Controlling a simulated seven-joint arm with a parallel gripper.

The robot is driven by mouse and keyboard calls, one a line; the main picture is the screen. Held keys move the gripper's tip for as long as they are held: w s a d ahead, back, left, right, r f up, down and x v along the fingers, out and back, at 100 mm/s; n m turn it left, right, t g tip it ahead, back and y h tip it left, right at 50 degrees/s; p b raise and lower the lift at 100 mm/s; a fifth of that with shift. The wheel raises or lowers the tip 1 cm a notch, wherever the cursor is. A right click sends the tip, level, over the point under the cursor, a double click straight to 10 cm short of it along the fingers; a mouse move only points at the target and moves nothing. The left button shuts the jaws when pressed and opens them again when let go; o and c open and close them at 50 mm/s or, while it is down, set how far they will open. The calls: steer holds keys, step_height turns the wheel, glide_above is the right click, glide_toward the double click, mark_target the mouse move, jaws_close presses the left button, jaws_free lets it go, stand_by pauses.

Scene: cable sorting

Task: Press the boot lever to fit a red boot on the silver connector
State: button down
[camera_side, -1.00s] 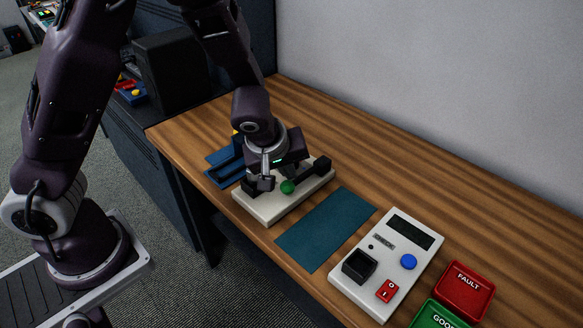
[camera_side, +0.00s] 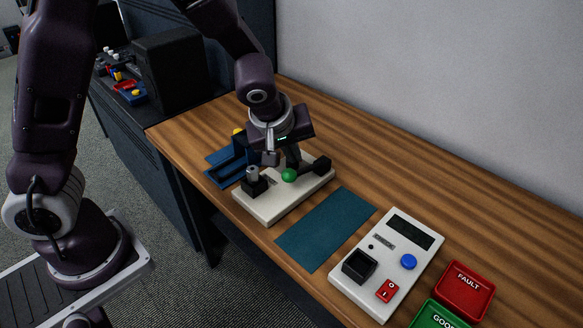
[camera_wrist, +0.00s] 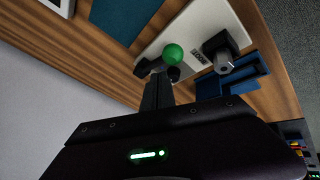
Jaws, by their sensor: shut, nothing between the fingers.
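The boot press has a white base (camera_side: 275,206) on the table. Its lever ends in a green ball knob (camera_side: 289,175), with a black pivot block (camera_side: 321,165) at the right. A black holder (camera_side: 254,187) at the base's left has the silver connector (camera_side: 252,173) standing upright in it. The connector also shows in the wrist view (camera_wrist: 223,63), beside the green knob (camera_wrist: 173,53). I see no red boot in either view. My gripper (camera_side: 284,158) is shut and empty, just above the knob; I cannot tell whether it touches. Its fingers show in the wrist view (camera_wrist: 160,88).
A blue cradle (camera_side: 231,167) stands behind and left of the press. A teal mat (camera_side: 326,228) lies to the right, bare. Further right are a white tester (camera_side: 350,290), a red FAULT bin (camera_side: 465,287) and a green GOOD bin (camera_side: 437,316). The table behind is clear.

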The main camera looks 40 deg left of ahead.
mark_target(298, 171)
steer(key=r, duration=0.1)
steer(key=w+r, duration=0.1)
steer(key=r, duration=0.2)
steer(key=shift+w+r, duration=0.3)
steer(key=shift+r, duration=0.1)
stand_by(0.6)
